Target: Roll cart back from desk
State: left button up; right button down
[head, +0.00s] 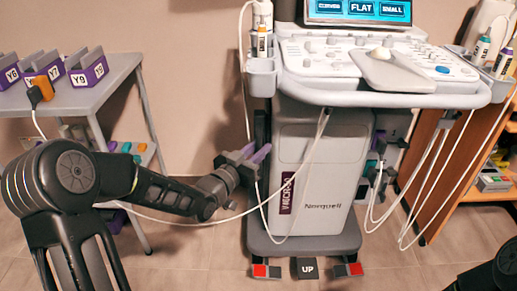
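The cart (325,170) is a white and grey ultrasound machine marked "Norquell". It stands upright in the middle of the head view, with a grey front handle rim (400,98) below its control panel (385,62). Its base carries pedals, one marked "UP" (307,268) between two red-tipped ones. My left gripper (246,156) is at the left side of the cart's body, below the cup holder, close to a purple part there. Contact and finger opening are unclear. A dark part of my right arm shows at the bottom right; its gripper is out of view.
A wooden desk or shelf unit (440,150) stands close at the cart's right. A grey side table (110,75) with labelled purple boxes stands at the left. Cables hang from the cart on both sides. Tiled floor in front of the cart (400,278) looks clear.

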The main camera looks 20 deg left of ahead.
pick_arm(q)
grip_shut()
dwell(1.0)
